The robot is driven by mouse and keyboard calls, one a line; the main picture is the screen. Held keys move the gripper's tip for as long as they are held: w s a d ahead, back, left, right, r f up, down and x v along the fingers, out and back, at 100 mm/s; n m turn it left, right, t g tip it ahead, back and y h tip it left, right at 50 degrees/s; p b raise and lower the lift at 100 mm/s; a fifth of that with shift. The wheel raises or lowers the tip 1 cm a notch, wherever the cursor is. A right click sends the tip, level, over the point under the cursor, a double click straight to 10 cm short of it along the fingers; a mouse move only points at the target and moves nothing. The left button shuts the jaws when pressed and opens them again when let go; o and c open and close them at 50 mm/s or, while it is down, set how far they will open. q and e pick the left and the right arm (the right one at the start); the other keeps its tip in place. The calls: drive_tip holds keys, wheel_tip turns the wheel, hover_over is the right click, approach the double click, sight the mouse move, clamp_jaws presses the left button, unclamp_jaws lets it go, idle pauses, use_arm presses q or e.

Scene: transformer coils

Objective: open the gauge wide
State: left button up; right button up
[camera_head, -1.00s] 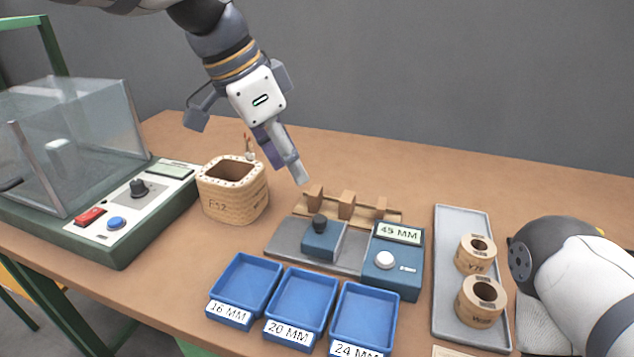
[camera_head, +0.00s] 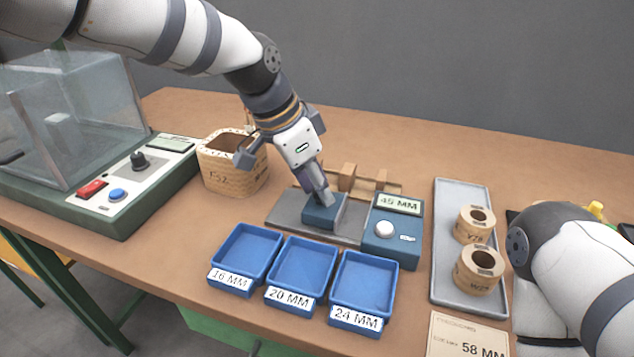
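The gauge (camera_head: 350,229) is a grey plate with wooden blocks along its back and a blue slider block (camera_head: 333,216) on it. At its right end a blue readout box (camera_head: 393,243) shows 45 MM and has a white knob (camera_head: 384,229). My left gripper (camera_head: 322,199) points down over the slider, its fingertips at the slider's black knob. The fingers cover that knob, and I cannot tell whether they are closed on it. My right arm is at the right edge; its gripper is not visible.
Blue trays marked 16 MM (camera_head: 230,281), 20 MM (camera_head: 289,299) and 24 MM (camera_head: 356,318) stand in front. A grey tray (camera_head: 450,200) holds two coils (camera_head: 475,224). A card (camera_head: 466,338) reads 58 MM.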

sight(295, 209)
use_arm(q)
clamp_jaws()
drive_tip(key=shift+a, duration=0.1)
drive_tip(key=a, duration=0.2)
drive_tip(key=w+a, duration=0.1)
drive_tip(key=a, duration=0.1)
drive_tip(key=shift+w, duration=0.2)
drive_tip(key=shift+o, duration=2.4)
unclamp_jaws()
drive_tip(key=shift+d, duration=0.1)
drive_tip(key=v, duration=1.2)
